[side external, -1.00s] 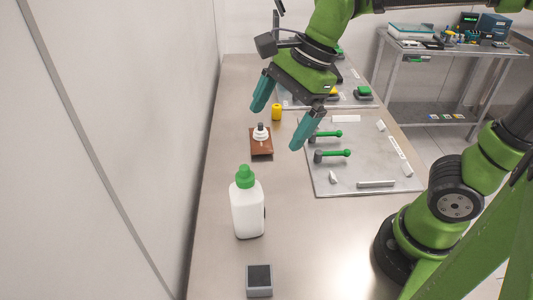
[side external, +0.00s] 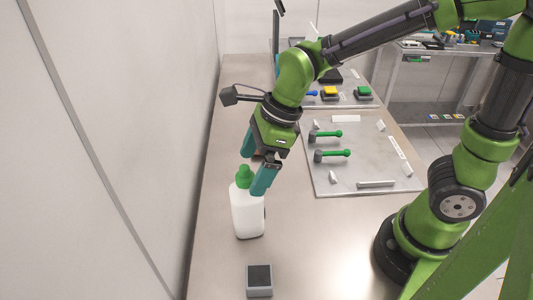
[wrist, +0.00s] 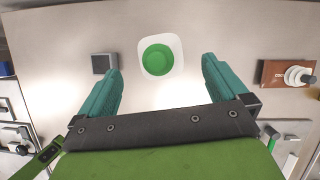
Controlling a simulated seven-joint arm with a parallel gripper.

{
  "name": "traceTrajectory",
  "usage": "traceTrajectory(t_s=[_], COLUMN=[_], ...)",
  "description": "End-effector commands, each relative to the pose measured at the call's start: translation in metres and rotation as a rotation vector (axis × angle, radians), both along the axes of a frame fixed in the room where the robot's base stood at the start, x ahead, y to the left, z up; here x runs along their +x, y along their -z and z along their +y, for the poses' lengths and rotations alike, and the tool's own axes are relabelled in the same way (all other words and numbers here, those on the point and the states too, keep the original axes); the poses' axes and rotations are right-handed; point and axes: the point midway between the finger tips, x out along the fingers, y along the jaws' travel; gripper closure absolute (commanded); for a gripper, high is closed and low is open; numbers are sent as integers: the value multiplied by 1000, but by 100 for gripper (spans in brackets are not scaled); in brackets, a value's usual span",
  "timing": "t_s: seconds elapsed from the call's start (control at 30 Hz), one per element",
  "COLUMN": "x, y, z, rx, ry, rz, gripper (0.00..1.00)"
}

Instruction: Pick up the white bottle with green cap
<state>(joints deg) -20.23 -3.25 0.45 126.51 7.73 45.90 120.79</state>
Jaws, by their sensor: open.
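The white bottle (side external: 248,212) with its green cap (side external: 244,176) stands upright on the metal table near the left wall. My gripper (side external: 254,170) is open, with its teal fingers above and around the cap's height in the side view. In the wrist view the bottle (wrist: 160,57) is seen from above, its green cap (wrist: 158,60) between the lines of the fingers but beyond their tips. My gripper (wrist: 160,73) holds nothing. I cannot tell whether a finger touches the bottle.
A small grey box with a dark top (side external: 259,280) stands in front of the bottle. A grey board (side external: 350,180) with green-handled parts lies to the right. A brown block with a white piece (wrist: 289,74) shows in the wrist view.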

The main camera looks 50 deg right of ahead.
Motion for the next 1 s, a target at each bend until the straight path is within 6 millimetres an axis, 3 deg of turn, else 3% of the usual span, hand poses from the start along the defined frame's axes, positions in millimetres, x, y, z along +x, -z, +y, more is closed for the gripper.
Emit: traceTrajectory(t_s=[0.43,0.73,1.0], x=[10,11,11], y=[48,53,52], z=[16,18,17], rx=[-2,0,0], ry=[-2,-1,-1], rz=[3,0,0], gripper=[0,0,40])
